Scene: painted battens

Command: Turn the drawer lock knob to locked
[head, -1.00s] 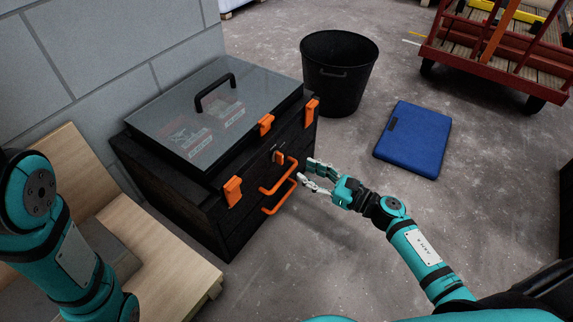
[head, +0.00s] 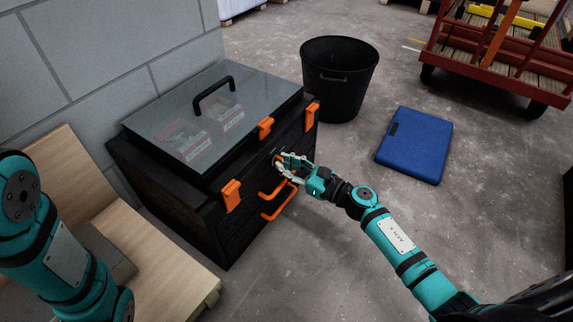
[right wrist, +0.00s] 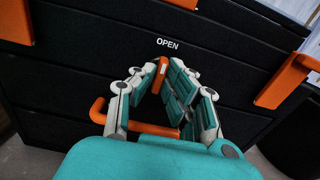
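The orange drawer lock knob (right wrist: 160,73) sits on the black chest's front, under a white "OPEN" label (right wrist: 167,43). In the right wrist view it stands nearly upright, leaning a little right.
Two orange drawer handles (head: 273,190) project just below the knob. Orange latches (head: 231,195) flank the lid (head: 213,112). A black bin (head: 340,80) and a blue case (head: 414,144) are on the floor behind. A wooden bench (head: 160,275) stands at left.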

